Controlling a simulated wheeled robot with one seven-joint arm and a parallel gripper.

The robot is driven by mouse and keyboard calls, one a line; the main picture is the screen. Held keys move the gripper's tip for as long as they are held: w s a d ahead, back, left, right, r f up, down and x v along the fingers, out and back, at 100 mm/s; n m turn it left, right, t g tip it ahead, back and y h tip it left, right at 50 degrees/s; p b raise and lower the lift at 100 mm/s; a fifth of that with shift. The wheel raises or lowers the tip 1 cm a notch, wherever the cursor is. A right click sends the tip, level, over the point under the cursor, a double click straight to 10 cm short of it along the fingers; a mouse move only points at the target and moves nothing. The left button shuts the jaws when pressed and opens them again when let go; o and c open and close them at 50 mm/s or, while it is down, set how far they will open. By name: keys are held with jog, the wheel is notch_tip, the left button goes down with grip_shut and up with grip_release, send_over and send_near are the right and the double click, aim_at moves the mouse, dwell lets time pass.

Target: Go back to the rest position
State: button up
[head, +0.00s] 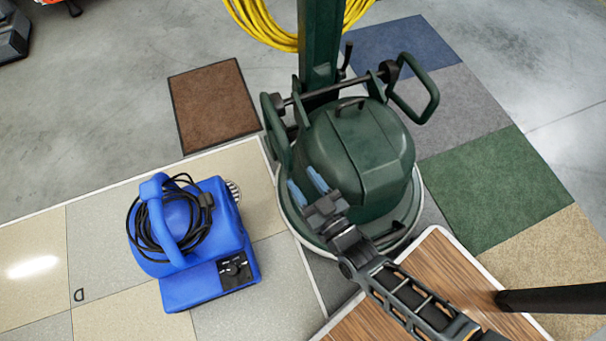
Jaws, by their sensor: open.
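My gripper (307,185) is in the middle of the head view, at the end of my arm, which reaches in from the lower right. Its two blue-grey fingers are apart, with nothing seen between them. In the picture the fingers lie over the left side of the dark green floor machine (370,150). I cannot tell whether they touch its housing. The machine stands upright on a round base, with a green column rising behind it and handles on both sides.
A blue blower (190,240) with a coiled black cord stands at left on pale tiles. A brown mat (213,105) lies behind. Coloured carpet squares (500,190) are at right. A wood-topped surface (450,265) is under my arm. Yellow cable (262,25) hangs at the top. Grey floor at upper left is mostly clear.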

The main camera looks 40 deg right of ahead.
dwell(0.3)
jog(key=s+r+n+g+y, duration=0.1)
jog(key=s+r+g+y, duration=0.1)
jog(key=s+r, duration=1.85)
notch_tip(320, 180, up, 31)
jog(key=s+d+g+p, duration=0.1)
jog(key=s+p, duration=0.1)
jog(key=p, duration=2.3)
jog(key=shift+s+d, duration=0.35)
jog(key=shift+s, duration=0.05)
